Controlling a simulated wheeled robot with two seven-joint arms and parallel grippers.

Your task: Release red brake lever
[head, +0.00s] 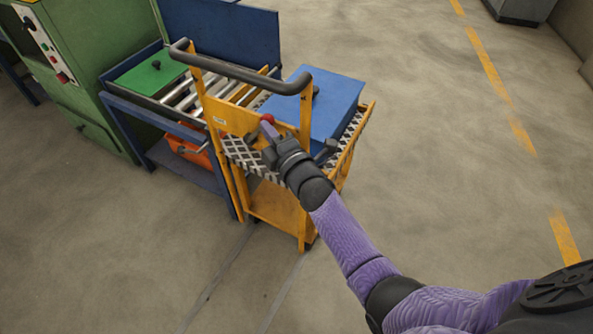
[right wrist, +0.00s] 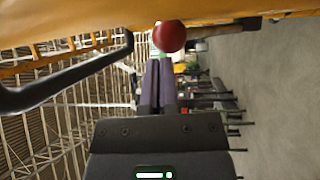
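The red brake lever shows as a round red knob (head: 268,118) on the yellow cart (head: 233,118), just below its dark push handle (head: 240,73). In the right wrist view the red knob (right wrist: 169,36) is just beyond my fingertips and slightly right of them. My right gripper (head: 267,130) reaches over the handle side of the cart. In the right wrist view its two purple fingers (right wrist: 158,62) lie side by side with nothing visible between them. Whether they touch the knob I cannot tell. The lever's shaft is mostly hidden. My left gripper is not in view.
A blue box (head: 318,95) sits on the cart's deck. A blue roller table (head: 125,98) stands against the cart's left, with an orange bin (head: 188,150) beneath it. A green machine (head: 75,75) is at far left.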

